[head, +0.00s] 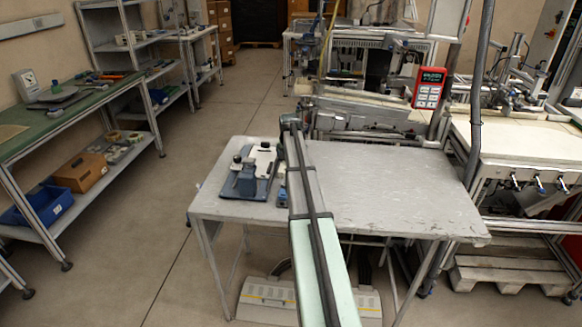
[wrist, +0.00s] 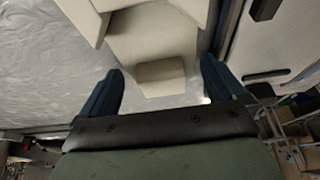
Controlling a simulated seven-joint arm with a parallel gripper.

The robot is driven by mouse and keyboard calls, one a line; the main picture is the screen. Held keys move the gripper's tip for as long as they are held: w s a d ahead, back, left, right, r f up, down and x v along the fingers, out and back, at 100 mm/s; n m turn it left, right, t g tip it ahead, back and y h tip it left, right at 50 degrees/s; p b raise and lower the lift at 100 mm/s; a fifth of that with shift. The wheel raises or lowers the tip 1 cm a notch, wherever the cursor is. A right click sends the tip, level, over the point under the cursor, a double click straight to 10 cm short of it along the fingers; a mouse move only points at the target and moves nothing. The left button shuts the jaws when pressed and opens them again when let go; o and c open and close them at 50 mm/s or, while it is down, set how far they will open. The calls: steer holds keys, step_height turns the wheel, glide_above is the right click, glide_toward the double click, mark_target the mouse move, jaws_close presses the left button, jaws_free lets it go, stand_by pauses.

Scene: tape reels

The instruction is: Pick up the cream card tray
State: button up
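In the wrist view, the cream card tray (wrist: 150,45) lies on a grey surface, its cream faces cut off by the top edge of the picture. My gripper (wrist: 160,85) is open, with one dark blue finger on each side of the tray's near end. A gap shows between each finger and the cream part, so nothing is held. In the head view I cannot make out my gripper's fingers, and I cannot tell the tray for sure among the pale parts at the table's left.
The grey table (head: 400,190) has a wide bare area on its right. A red handheld unit (head: 429,88) hangs behind the table. A green-topped bench (head: 65,113) stands at the left, with open floor between.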

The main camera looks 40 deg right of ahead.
steer(key=c, duration=0.8)
step_height(320, 180, up, 9)
step_height(320, 180, up, 3)
glide_above(261, 156)
steer(key=s+a, duration=0.1)
step_height(261, 156, down, 10)
steer(key=shift+s+r, duration=0.15)
steer(key=shift+r, duration=0.05)
stand_by(0.5)
